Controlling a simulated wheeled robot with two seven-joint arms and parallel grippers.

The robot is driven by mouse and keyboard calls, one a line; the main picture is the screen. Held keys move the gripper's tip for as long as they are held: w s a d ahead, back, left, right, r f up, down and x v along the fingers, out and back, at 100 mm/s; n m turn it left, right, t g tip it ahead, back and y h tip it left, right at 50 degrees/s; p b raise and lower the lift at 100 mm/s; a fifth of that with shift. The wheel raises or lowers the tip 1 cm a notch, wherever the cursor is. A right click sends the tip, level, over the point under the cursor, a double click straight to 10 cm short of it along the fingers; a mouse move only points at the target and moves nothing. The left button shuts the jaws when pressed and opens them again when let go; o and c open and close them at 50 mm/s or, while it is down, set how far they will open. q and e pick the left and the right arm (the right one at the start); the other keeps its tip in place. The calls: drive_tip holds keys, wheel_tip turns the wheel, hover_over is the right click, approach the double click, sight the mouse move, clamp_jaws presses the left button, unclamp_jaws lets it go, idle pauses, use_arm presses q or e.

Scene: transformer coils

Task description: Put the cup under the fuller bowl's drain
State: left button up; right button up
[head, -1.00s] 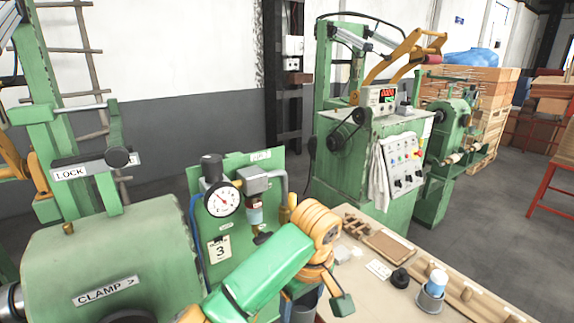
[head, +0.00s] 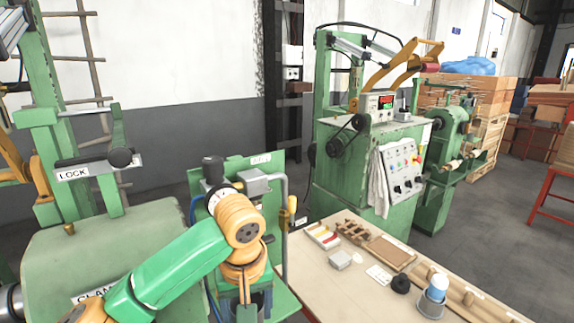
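My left arm comes in from the lower left and bends down in front of the green panel (head: 190,180). My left gripper (head: 246,300) points downward at the panel's foot; its fingers are partly hidden and I cannot tell whether they are open or shut. A dark grey, cup-like thing shows beside the fingers; whether it is held is unclear. The bowls and their drains are hidden behind my arm; only the grey fitting (head: 254,183) above shows. A light blue and white cylinder (head: 437,281) stands in a grey cup-like holder (head: 430,306) on the bench. My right gripper is not in view.
The wooden bench (head: 335,290) holds a parts tray (head: 323,236), a small grey box (head: 340,260), a black round part (head: 400,281) and a brown board (head: 390,252). A green clamp machine (head: 110,240) fills the left. A control cabinet (head: 375,165) stands behind the bench.

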use_arm(q)
drive_tip(key=s+a+f+m, duration=0.3)
drive_tip(key=s+a, duration=0.5)
drive_tip(key=s, duration=0.3)
drive_tip(key=shift+a+f+b, duration=0.25)
drive_tip(key=shift+a+b, duration=0.05)
drive_tip(key=shift+b, duration=0.15)
drive_tip(key=shift+s+f, duration=0.1)
drive_tip(key=shift+s, duration=0.05)
